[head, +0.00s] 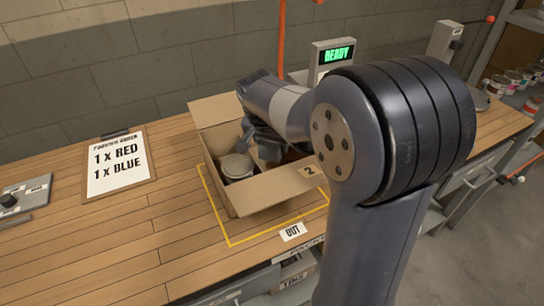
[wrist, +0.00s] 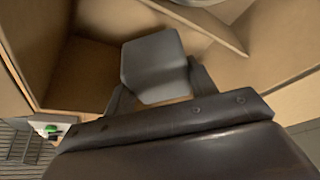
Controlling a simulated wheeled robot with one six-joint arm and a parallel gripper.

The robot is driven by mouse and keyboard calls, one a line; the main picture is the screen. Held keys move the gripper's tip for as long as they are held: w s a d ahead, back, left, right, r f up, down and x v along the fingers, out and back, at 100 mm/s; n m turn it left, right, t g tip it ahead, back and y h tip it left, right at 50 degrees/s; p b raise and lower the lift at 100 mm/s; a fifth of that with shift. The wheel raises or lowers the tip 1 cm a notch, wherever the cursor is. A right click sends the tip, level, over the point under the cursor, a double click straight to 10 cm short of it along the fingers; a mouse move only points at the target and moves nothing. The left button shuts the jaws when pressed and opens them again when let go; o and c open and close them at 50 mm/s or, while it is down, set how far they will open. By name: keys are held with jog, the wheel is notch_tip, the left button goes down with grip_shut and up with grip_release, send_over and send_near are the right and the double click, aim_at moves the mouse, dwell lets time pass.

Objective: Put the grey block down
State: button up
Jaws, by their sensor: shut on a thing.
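The grey block (wrist: 153,62) is between the two fingers of my gripper (wrist: 158,84) in the wrist view, and the fingers are shut on it. Cardboard surrounds it there. In the head view my gripper (head: 262,142) reaches down into the open cardboard box (head: 272,192), at the right of a round tin (head: 237,167) that stands inside. The block is hard to tell from the gripper in the head view. Whether its underside touches the box floor cannot be told.
The box stands inside a yellow outline (head: 232,243) on the wooden bench, by an OUT label (head: 293,231). A clipboard sheet (head: 118,162) lies at the left. A READY display (head: 337,54) stands behind.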

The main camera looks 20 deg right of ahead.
aim_at(271, 155)
jog(key=shift+f, duration=2.4)
jog(key=shift+f+b, duration=0.2)
jog(key=shift+b, duration=0.2)
jog(key=o, duration=0.7)
jog(key=shift+r, duration=0.15)
jog(key=shift+r+p, duration=0.25)
jog(key=shift+p, duration=0.05)
jog(key=v, duration=1.1)
jog(key=shift+s+a+r, duration=0.2)
jog(key=shift+r, duration=0.1)
